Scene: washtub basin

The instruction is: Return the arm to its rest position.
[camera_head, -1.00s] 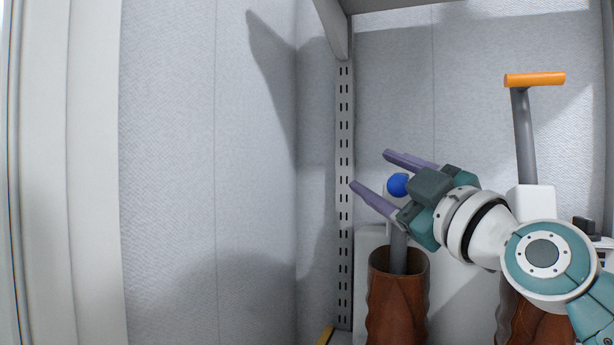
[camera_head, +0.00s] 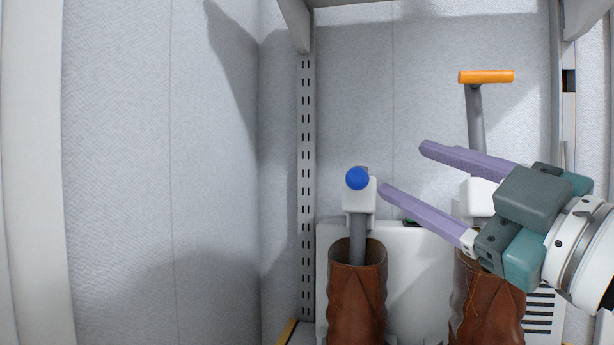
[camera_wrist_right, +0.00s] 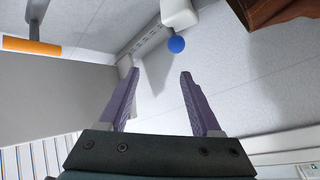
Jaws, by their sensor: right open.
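My right gripper (camera_head: 405,169) is open, with two long purple fingers pointing left in the head view. Nothing is between its fingers. It hangs in the air right of a blue ball (camera_head: 357,178) on a white head with a grey shaft, which stands in a brown container. In the right wrist view, the open fingers (camera_wrist_right: 159,74) frame empty space, and the blue ball (camera_wrist_right: 176,44) shows beyond them, apart from the fingertips. My left gripper is not in view.
The brown container (camera_head: 357,305) stands at the lower middle. A second brown container (camera_head: 485,310) stands to its right, below a grey shaft with an orange T-handle (camera_head: 486,77), partly behind my gripper. A slotted metal upright (camera_head: 307,190) is left of them. The left side is clear before the wall.

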